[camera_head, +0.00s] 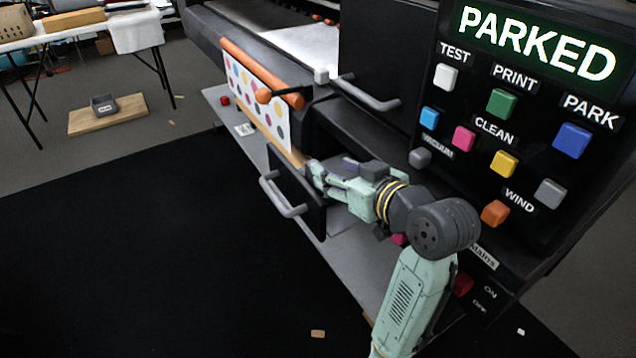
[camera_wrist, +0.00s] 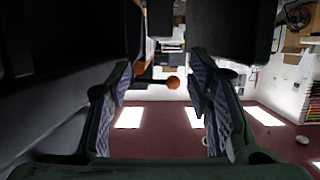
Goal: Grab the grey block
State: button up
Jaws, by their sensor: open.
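Grey block-shaped pieces show in several places in the head view, and I cannot tell which one the task names. A dark grey box-like piece (camera_head: 103,105) sits on a wooden board on the floor at the left. My gripper (camera_head: 311,172) is at the open drawer, below and left of the panel. In the wrist view my gripper (camera_wrist: 160,95) is open, its fingers apart, with no grey block visible between them.
The black control panel (camera_head: 468,90) carries several coloured buttons and reads PARKED. The pulled-out drawer (camera_head: 313,215) has a grey handle (camera_head: 283,200). A dotted print (camera_head: 257,103) hangs left of my gripper; an orange knob (camera_wrist: 173,82) shows between my fingers. Black floor is clear at left.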

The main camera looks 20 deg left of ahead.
notch_tip(320, 180, down, 2)
jog(key=shift+f, duration=0.1)
jog(key=shift+x, duration=3.7)
jog(key=shift+c, duration=0.6)
grip_shut()
